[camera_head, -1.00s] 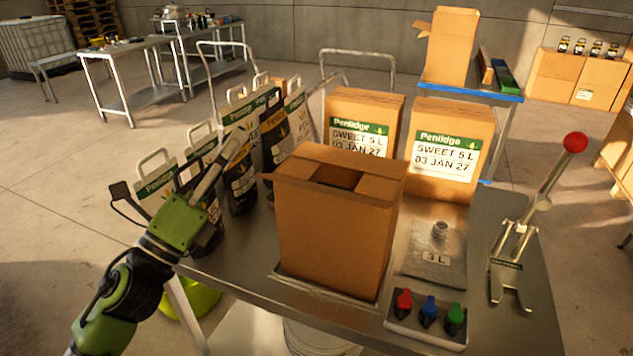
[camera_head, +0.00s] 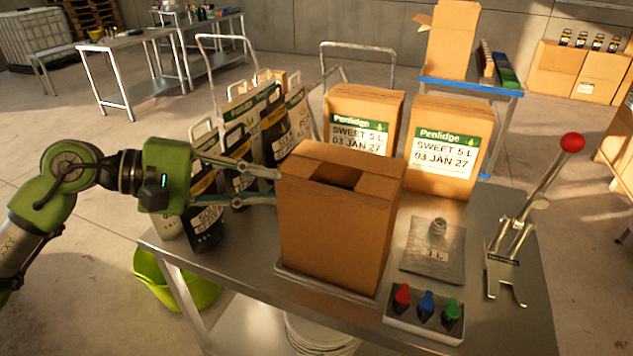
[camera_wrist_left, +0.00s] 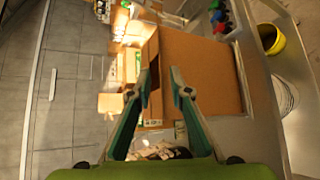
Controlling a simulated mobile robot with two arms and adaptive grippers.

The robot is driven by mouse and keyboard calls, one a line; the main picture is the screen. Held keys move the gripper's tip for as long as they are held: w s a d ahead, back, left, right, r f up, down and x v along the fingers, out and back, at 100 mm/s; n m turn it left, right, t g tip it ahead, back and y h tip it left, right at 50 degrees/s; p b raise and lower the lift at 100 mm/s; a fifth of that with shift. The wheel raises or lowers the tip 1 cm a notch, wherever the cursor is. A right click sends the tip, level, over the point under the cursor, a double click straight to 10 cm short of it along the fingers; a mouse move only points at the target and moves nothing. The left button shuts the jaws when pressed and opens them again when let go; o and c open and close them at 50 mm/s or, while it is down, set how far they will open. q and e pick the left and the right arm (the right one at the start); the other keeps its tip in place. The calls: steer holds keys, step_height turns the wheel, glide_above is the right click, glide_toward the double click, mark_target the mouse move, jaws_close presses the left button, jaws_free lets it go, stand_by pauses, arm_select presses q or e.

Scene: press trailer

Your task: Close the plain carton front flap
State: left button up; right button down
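The plain carton (camera_head: 335,230) stands upright on the steel table in the head view, with a dark gap (camera_head: 338,176) in its top between brown panels. I cannot clearly tell its front flap from the other top panels. My left gripper (camera_head: 277,187) is at the carton's upper left side, its two fingers apart, with the tips at or very near the wall. Contact is unclear. In the left wrist view the open fingers (camera_wrist_left: 160,78) point at the carton (camera_wrist_left: 202,75), with nothing visible held between them. My right gripper is not in view.
Labelled Penlidge cartons (camera_head: 445,150) stand behind the plain carton. Bags with handles (camera_head: 240,150) stand behind my left gripper. A silver pouch (camera_head: 433,248), a tray of coloured taps (camera_head: 424,315) and a red-knobbed lever press (camera_head: 512,255) are at the right.

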mark_target(317, 190)
arm_select(q)
steer(key=p+x, duration=0.4)
steer(key=x, duration=0.5)
steer(key=shift+d+r, duration=0.1)
steer(key=shift+d, duration=0.05)
steer(key=shift+w+d+f, duration=0.1)
steer(key=shift+d+f, duration=0.15)
steer(key=shift+d, duration=0.05)
steer(key=shift+c, duration=0.4)
jaws_close()
